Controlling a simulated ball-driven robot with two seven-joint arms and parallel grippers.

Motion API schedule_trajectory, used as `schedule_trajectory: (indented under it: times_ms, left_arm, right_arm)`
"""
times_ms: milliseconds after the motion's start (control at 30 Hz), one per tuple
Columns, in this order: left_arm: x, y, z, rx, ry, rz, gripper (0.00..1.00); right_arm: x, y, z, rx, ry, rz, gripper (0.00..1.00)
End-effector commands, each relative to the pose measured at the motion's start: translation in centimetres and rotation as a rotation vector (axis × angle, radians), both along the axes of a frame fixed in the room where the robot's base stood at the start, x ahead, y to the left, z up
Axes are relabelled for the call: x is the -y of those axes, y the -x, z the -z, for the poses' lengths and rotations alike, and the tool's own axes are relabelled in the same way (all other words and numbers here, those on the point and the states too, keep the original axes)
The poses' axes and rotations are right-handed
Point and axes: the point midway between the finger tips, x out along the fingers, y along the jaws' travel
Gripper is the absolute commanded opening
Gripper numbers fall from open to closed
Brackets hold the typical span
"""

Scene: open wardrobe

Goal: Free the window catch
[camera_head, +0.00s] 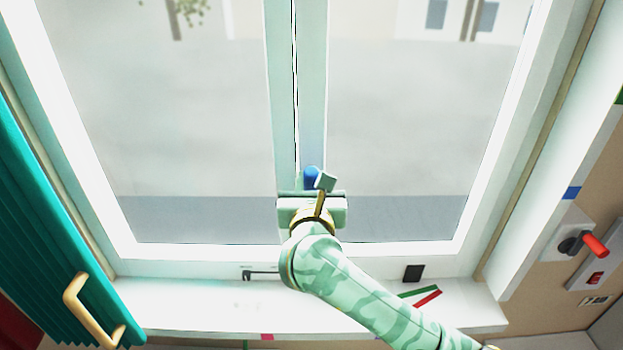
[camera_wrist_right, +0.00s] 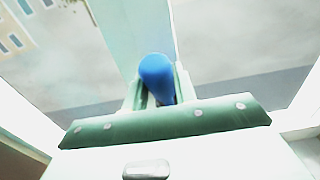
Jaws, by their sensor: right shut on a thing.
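The window has two panes with a pale central post (camera_head: 297,100) between them. The blue catch handle (camera_head: 311,178) sits low on this post, partly hidden by my right gripper (camera_head: 314,188). In the right wrist view the blue handle (camera_wrist_right: 157,78) stands between the two fingers, and the right gripper (camera_wrist_right: 156,92) is shut on it. My right arm comes in from the lower right with green camouflage sleeves. My left gripper is not in view.
A white sill (camera_head: 210,305) runs below the window, with a black square (camera_head: 413,273) and red and green strips (camera_head: 425,296) at its right. A teal shutter (camera_head: 40,230) with a tan handle (camera_head: 80,305) stands at left. A red-handled switch (camera_head: 592,244) is on the right wall.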

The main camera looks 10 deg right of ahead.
Motion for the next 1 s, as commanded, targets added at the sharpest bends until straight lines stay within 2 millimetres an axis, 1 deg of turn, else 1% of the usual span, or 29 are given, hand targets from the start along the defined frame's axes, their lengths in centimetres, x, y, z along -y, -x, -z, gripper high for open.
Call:
schedule_trajectory:
  times_ms: [100,167,467,667,1000]
  left_arm:
    - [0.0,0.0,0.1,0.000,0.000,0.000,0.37]
    - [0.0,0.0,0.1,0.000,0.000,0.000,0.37]
    - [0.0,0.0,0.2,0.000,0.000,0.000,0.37]
    - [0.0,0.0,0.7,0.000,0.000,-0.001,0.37]
    - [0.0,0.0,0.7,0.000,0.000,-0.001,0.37]
  right_arm:
    - [-0.2,0.8,0.7,-0.006,-0.002,-0.002,0.21]
    - [-0.3,1.0,0.7,-0.005,-0.001,-0.001,0.21]
    - [-0.3,1.1,0.8,-0.004,-0.001,-0.001,0.21]
    - [-0.5,1.8,1.8,-0.007,-0.001,-0.003,0.21]
    - [-0.6,2.0,1.8,-0.006,0.000,-0.002,0.21]
